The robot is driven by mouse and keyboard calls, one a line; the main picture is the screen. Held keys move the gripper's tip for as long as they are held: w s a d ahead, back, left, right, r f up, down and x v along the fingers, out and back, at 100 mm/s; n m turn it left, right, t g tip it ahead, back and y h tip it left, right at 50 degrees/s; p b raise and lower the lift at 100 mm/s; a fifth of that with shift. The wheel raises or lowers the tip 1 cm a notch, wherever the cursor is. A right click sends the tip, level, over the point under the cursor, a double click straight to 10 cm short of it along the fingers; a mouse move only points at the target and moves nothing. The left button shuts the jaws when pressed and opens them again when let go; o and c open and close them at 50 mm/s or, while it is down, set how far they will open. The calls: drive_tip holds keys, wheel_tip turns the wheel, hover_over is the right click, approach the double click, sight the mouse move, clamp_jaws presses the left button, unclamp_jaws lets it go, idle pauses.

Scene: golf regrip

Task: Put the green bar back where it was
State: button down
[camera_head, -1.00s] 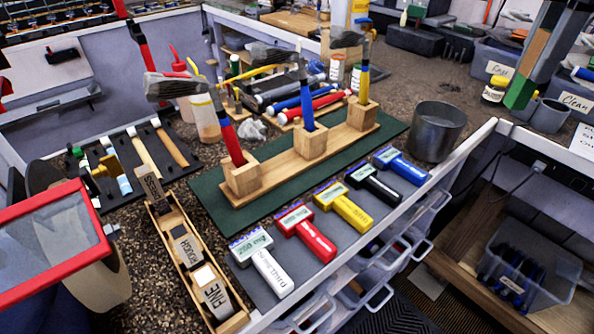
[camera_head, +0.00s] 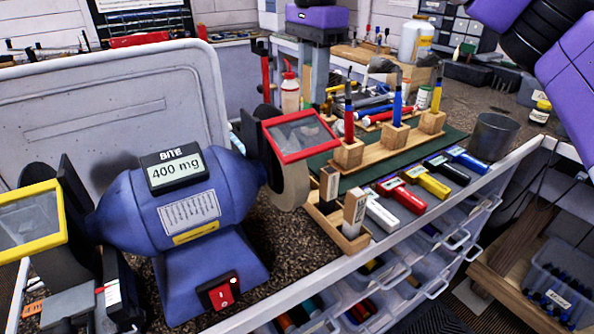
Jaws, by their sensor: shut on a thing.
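My gripper (camera_head: 312,45), under a purple wrist at the top middle, is small in the picture. It is shut on an upright bar, green and brown, that I take to be the green bar (camera_head: 306,85); it hangs below the jaws behind the bench grinder's red-framed shield. Whether its lower end touches anything is hidden. A narrow wooden tray (camera_head: 322,222) stands at the bench's front edge. A dark-labelled bar (camera_head: 329,187) and a pale-labelled bar (camera_head: 354,213) stand in it.
A blue bench grinder (camera_head: 185,205) with a red-framed shield (camera_head: 300,136) fills the near left. Right of the tray lie white, red, yellow, black and blue tools (camera_head: 402,196). A metal cup (camera_head: 492,136) stands at right.

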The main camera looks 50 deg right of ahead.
drive_tip(key=shift+w+a+f, duration=0.1)
drive_tip(key=shift+a+f, duration=0.1)
drive_tip(key=shift+f, duration=4.05)
drive_tip(key=shift+a+f, duration=0.2)
drive_tip(key=shift+f, duration=4)
drive_tip(key=c, duration=1.3)
unclamp_jaws()
drive_tip(key=shift+f, duration=0.1)
drive_tip(key=shift+o, duration=0.5)
wheel_tip(320, 180, up, 12)
drive_tip(key=shift+r, duration=0.15)
